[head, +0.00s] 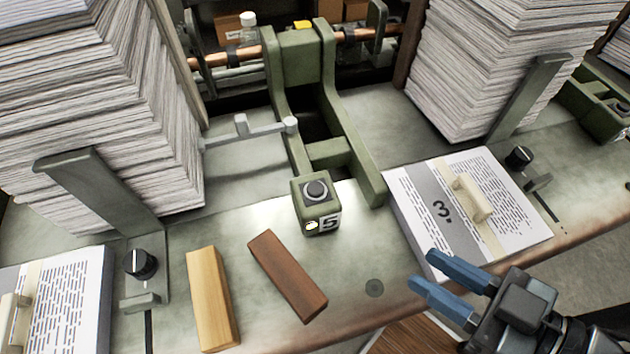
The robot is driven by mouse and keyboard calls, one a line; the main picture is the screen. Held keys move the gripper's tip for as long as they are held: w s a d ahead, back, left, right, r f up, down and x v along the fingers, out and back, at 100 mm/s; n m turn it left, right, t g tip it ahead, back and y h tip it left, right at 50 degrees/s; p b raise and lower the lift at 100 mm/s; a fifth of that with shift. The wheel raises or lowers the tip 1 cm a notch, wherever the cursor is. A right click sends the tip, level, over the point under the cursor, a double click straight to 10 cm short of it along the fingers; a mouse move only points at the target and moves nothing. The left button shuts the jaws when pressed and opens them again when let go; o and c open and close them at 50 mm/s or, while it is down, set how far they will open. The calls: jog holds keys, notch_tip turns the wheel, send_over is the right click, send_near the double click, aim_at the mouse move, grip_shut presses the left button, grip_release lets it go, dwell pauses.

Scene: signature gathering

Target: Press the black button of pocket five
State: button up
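The green button box of pocket five (316,204) stands on the grey-green bench in the middle of the head view. Its front bears the number 5 and a small lit lamp. The black button (316,190) is round and sits on the box's top face. My gripper (433,277) is at the lower right, with two blue fingers spread apart and nothing between them. It is apart from the box, to its right and nearer the bench's front edge. Nothing hides the button.
A dark brown block (287,275) and a light wooden block (212,300) lie in front of the box. A paper stack marked 3 (410,190) with a handled weight (473,198) lies to the right. Tall paper stacks flank a green frame (360,170) behind.

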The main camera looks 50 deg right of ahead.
grip_shut()
dwell(1.4)
